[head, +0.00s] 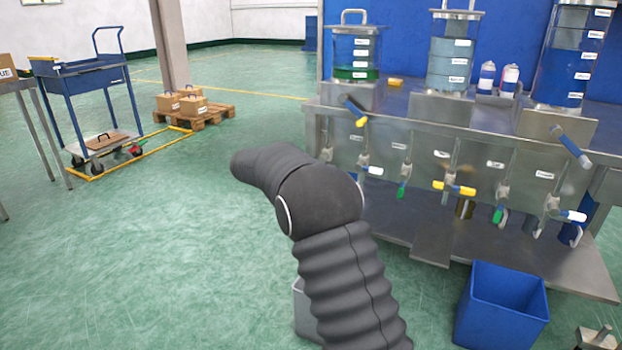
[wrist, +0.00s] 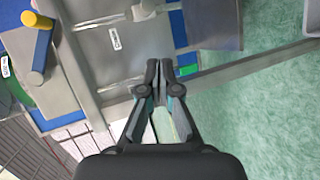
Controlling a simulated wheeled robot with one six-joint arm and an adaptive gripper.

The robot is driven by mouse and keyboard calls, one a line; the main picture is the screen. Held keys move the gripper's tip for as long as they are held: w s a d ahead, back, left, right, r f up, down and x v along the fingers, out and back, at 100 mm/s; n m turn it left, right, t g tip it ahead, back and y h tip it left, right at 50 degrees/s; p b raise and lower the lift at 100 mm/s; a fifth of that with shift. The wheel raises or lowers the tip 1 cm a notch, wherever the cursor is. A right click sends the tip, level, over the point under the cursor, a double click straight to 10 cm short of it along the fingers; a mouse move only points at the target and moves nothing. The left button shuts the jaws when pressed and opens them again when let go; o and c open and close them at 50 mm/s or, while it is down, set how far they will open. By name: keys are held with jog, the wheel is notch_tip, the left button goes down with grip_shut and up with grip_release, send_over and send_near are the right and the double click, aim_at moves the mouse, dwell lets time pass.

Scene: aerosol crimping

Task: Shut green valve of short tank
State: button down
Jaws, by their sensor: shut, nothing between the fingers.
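The short tank (head: 352,55) with green liquid stands on the bench at the left in the head view. Below it, on the bench front, a valve lever with a green tip (head: 403,189) hangs down. In the wrist view a small green tip (wrist: 189,70) lies just right of my gripper (wrist: 163,66). My gripper's fingers are together and hold nothing. They appear apart from the green tip, but the depth is hard to judge. In the head view my dark arm hides my gripper.
A white-tipped lever (head: 371,170) and a yellow-tipped lever (head: 455,188) flank the green one. A blue lever with a yellow tip (head: 355,113) juts from the short tank's base. A blue bin (head: 502,305) stands on the floor in front. Floor to the left is open.

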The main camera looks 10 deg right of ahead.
jog(key=w+a+f+n+t+h, duration=0.2)
jog(key=w+a+f+t, duration=0.2)
jog(key=w+a+f, duration=0.55)
jog(key=w+d, duration=0.4)
jog(key=d, duration=0.7)
jog(key=shift+f, duration=0.15)
jog(key=shift+d, duration=0.1)
